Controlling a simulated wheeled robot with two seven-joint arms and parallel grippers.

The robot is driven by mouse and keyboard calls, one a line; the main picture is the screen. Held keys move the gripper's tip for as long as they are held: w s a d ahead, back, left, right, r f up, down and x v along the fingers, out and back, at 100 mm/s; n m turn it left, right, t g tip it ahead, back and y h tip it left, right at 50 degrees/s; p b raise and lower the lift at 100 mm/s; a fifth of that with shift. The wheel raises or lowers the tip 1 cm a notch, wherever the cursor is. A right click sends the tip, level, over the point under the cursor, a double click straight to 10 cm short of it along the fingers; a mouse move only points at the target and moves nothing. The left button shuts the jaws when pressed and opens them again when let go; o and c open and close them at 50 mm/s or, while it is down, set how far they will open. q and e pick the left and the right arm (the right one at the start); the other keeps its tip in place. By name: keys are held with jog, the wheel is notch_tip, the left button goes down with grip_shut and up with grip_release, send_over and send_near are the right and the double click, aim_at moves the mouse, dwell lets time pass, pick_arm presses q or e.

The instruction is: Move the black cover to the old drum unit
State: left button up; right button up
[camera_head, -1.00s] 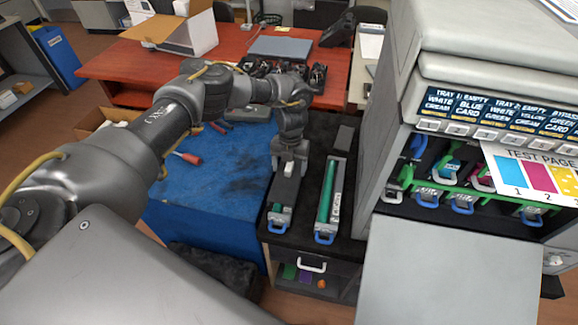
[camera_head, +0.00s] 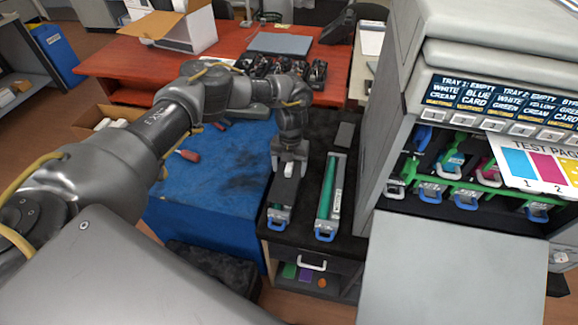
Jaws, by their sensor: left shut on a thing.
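Two long drum units with blue handles lie side by side on the dark cabinet top. The right drum unit (camera_head: 329,197) shows its bare green drum. The left drum unit (camera_head: 278,217) has a long black cover (camera_head: 284,191) along its top, with a little green showing near the handle end. My left gripper (camera_head: 289,171) points down at the far part of the cover and is shut on it; its fingertips are partly hard to make out. Which unit is the old one I cannot tell. My right gripper is not in view.
A small dark block (camera_head: 345,135) lies behind the right unit. The printer (camera_head: 455,165) stands open at the right, with several blue-handled units inside. A blue-covered table (camera_head: 220,180) with a red-handled screwdriver (camera_head: 188,155) is at the left.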

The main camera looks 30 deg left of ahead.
pick_arm(q)
jog(key=shift+f, duration=0.25)
jog(key=shift+f+b, duration=0.7)
jog(key=shift+b, duration=0.05)
jog(key=o, duration=1.1)
jog(key=r, duration=0.3)
jog(key=w+r+b, duration=0.1)
jog(key=r, duration=0.6)
jog(key=shift+w+a+r+b, duration=0.15)
jog(key=shift+r+b, duration=0.15)
jog(key=shift+r, duration=0.1)
